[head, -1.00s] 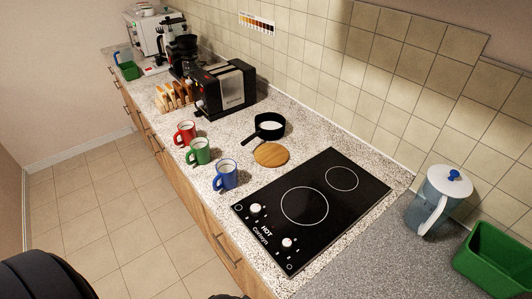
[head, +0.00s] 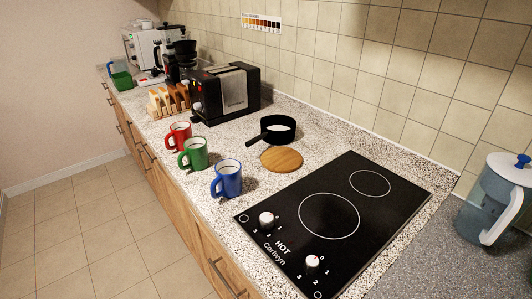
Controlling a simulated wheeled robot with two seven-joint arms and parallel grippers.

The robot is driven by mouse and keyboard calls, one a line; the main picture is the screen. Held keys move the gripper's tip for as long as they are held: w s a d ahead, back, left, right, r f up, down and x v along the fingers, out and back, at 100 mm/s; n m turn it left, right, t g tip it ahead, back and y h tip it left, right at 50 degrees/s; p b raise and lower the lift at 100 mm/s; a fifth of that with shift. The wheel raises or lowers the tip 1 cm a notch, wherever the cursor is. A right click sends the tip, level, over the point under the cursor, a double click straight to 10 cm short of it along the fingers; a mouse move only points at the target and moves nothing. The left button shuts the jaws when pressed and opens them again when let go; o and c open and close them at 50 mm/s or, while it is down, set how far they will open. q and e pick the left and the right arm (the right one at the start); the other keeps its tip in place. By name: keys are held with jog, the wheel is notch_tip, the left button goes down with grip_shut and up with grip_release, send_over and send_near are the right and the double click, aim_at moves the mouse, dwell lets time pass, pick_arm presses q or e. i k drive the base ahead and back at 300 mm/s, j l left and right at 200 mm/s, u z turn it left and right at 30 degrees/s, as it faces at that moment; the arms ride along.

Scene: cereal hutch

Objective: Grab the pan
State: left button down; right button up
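A small black pan (head: 277,129) with a light inside stands on the speckled countertop, behind a round wooden board (head: 282,159). Its black handle (head: 256,138) points toward the front left. The pan is in front of and to the right of the black toaster. Neither of my grippers shows in the head view, and nothing is holding the pan.
Red (head: 178,136), green (head: 193,153) and blue (head: 227,179) mugs line the counter's front edge, left of the pan. A black hob (head: 339,213) lies to the right. A toaster (head: 226,93) and toast rack (head: 168,100) stand behind. A jug (head: 497,202) is far right.

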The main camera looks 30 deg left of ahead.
aim_at(269, 135)
jog(key=i+j, duration=0.1)
jog(key=j, duration=0.6)
jog(key=i+j, duration=0.15)
jog(key=j, duration=0.55)
jog(key=i+j+z, duration=0.1)
jog(key=j, duration=0.6)
jog(key=i+j, duration=0.1)
jog(key=j, duration=1.3)
jog(key=i+j, duration=0.15)
jog(key=j, duration=0.6)
jog(key=z, duration=0.05)
